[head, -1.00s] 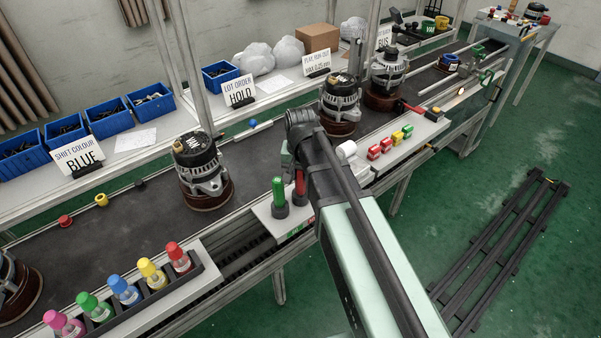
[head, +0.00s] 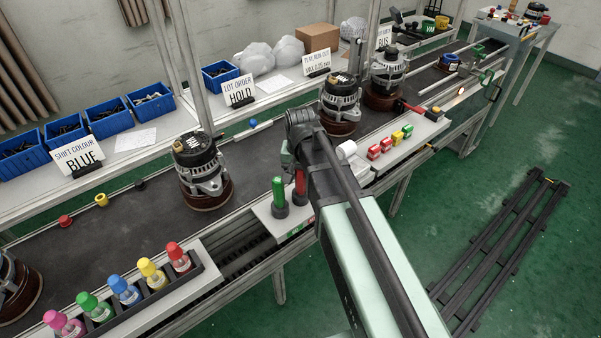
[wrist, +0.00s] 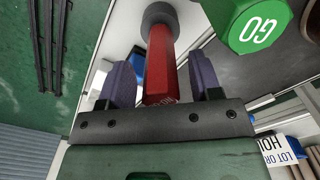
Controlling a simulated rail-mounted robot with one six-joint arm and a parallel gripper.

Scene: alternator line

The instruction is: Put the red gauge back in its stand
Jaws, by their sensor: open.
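The red gauge (head: 299,187) stands upright in a dark round stand cup (head: 301,203), beside the green gauge (head: 278,191) in its own cup. In the wrist view the red gauge (wrist: 161,65) has its far end in the dark cup (wrist: 159,14). My gripper (wrist: 159,68) is open, with one purple finger on each side of the red gauge's near end. A gap shows at the left finger; on the right I cannot tell whether it touches. In the head view my arm hides the gripper's fingers.
An alternator (head: 201,172) stands on the conveyor (head: 110,215) left of the gauges. A rack of coloured bottles (head: 150,299) is at front left. A white roll (head: 346,150) and small red, yellow and green blocks (head: 386,145) lie right of my arm.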

